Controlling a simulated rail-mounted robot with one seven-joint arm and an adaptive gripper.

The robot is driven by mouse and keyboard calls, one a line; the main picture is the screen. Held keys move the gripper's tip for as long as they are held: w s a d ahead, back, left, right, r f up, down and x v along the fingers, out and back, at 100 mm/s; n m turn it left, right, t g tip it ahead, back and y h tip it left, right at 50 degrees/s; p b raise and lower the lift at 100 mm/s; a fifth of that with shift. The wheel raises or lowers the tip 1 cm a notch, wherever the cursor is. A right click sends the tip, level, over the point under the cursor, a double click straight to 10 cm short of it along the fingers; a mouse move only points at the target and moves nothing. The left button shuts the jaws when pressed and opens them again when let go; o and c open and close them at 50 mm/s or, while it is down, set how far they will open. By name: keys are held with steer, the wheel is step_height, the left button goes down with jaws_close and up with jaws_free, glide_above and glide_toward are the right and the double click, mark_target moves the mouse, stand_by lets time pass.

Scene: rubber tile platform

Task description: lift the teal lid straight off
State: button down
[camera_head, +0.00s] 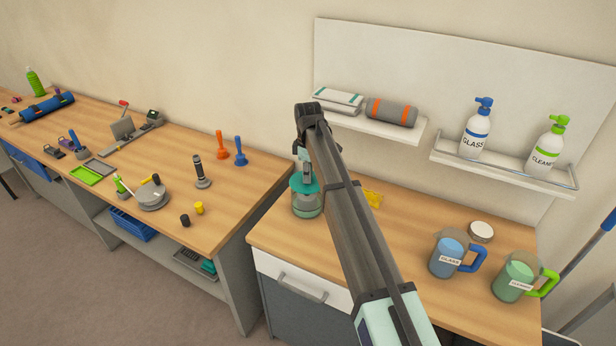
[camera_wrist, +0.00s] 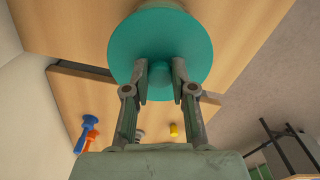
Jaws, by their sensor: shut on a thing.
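The teal lid (camera_head: 298,184) is a round disc with a central knob, seen on a clear greenish jar (camera_head: 307,206) at the left end of the near counter. In the wrist view the lid (camera_wrist: 133,42) fills the top middle. My gripper (camera_wrist: 160,88) has its two fingers on either side of the lid's knob (camera_wrist: 159,74), shut on it. In the head view my gripper (camera_head: 302,170) comes down over the lid from above, and my arm hides part of the jar and lid. Whether the lid touches the jar's rim I cannot tell.
A yellow item (camera_head: 373,198) lies behind my arm. A blue jug (camera_head: 449,255), a green jug (camera_head: 513,278) and a round white-topped container (camera_head: 480,231) stand at right. A wall shelf (camera_head: 395,128) hangs above the counter. A gap separates the counter from the left workbench (camera_head: 235,205).

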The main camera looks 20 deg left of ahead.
steer(key=shift+r+p, duration=0.7)
steer(key=shift+r, duration=0.85)
steer(key=shift+m, duration=0.3)
